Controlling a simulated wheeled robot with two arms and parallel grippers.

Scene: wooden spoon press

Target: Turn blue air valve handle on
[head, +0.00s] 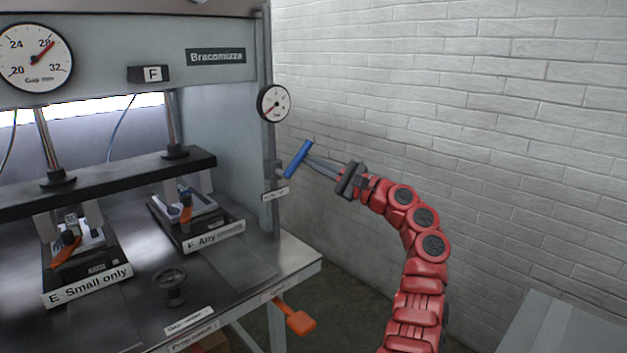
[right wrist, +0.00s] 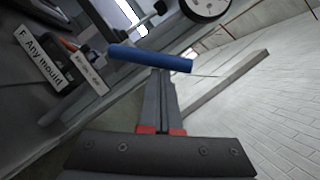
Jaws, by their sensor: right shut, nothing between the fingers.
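The blue air valve handle (head: 298,159) is on the right side post of the press, below a small round gauge (head: 273,103). It stands tilted in the head view, its top leaning right. In the right wrist view the blue handle (right wrist: 150,58) lies across the picture just beyond the fingertips. My right gripper (head: 309,159) is shut and empty, with its fingertips at the handle; the right wrist view also shows the closed fingers (right wrist: 158,75). They look to be touching the handle or very near it. My left gripper is not in view.
The press table (head: 240,262) holds mould E (head: 88,270) and mould F (head: 205,225), with a dark round knob (head: 171,286) in front. An orange lever (head: 296,317) sticks out under the table edge.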

